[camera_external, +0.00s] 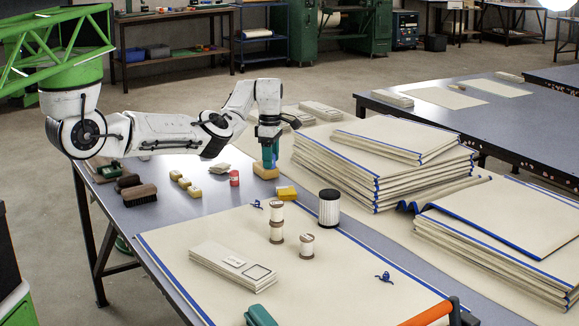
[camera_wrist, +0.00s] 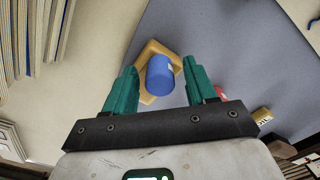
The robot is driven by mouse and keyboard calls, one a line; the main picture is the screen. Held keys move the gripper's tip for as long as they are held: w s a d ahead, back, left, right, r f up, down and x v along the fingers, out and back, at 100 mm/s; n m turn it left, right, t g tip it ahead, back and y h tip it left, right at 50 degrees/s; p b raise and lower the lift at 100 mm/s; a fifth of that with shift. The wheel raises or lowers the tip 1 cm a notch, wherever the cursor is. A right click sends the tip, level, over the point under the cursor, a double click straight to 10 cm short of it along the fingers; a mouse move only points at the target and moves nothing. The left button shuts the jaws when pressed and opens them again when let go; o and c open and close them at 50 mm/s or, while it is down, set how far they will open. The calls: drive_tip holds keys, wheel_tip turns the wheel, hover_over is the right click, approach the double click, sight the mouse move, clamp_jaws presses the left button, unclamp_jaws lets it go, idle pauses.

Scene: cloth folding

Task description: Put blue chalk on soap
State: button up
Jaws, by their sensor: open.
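The blue chalk (camera_wrist: 160,78) is a short cylinder. In the wrist view it lies over the tan-yellow soap (camera_wrist: 151,47), whose edges show around it, and it appears to rest on the soap. In the external view the soap (camera_external: 265,172) sits on the grey table, directly below my gripper (camera_external: 269,162); the chalk is mostly hidden there by the teal fingers. In the wrist view my gripper (camera_wrist: 161,68) is open, with one finger on each side of the chalk and a visible gap at each side.
Wooden spools (camera_external: 277,221) and a ribbed white cylinder (camera_external: 329,208) stand in front. Stacked cloths (camera_external: 385,160) rise at the right. Brushes (camera_external: 139,195) lie at the left.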

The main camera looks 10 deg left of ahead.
drive_tip(key=shift+r, duration=0.1)
wheel_tip(320, 180, up, 12)
drive_tip(key=p, duration=0.2)
idle(0.3)
idle(0.5)
